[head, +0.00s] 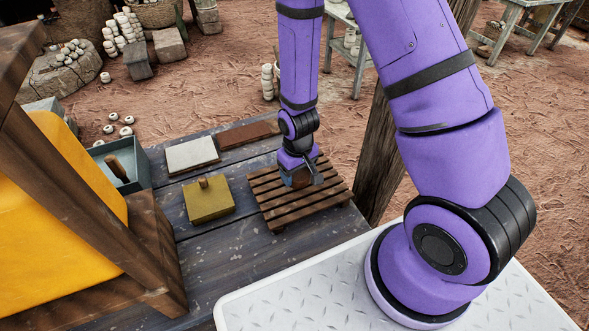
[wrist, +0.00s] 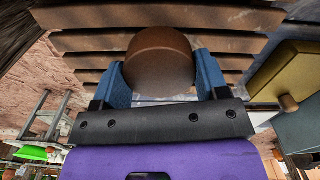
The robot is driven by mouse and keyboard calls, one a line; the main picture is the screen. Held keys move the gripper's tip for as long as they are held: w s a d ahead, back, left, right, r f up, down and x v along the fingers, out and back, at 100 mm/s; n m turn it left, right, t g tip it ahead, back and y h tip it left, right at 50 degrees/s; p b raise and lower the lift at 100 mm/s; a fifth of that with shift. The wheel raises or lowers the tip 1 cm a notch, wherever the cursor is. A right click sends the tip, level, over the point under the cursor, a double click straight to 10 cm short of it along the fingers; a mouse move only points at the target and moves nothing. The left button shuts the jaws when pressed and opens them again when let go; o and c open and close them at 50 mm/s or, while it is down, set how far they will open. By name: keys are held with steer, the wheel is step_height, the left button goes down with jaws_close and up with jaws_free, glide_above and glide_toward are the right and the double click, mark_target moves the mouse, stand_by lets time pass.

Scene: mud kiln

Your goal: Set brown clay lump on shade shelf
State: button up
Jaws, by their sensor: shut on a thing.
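The brown clay lump (wrist: 160,58) is a smooth rounded piece between the two blue fingers of my gripper (wrist: 162,72) in the wrist view. My gripper is shut on it. In the head view my gripper (head: 299,181) points down over the slatted wooden rack (head: 332,191), which looks like the shade shelf. The rack's slats (wrist: 75,42) also show behind the lump in the wrist view. The lump is low over the slats; I cannot tell whether it touches them. In the head view my gripper mostly hides the lump.
A yellow-brown block with a peg (head: 208,203) lies left of the rack. A pale slab (head: 191,154) and a red-brown slab (head: 247,134) lie behind. A grey tray (head: 135,182) and timber frame (head: 95,195) stand left. A wooden post (head: 380,150) is close right of the rack.

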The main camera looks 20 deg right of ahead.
steer(key=shift+f, duration=0.75)
steer(key=shift+f, duration=0.15)
steer(key=o, duration=1.1)
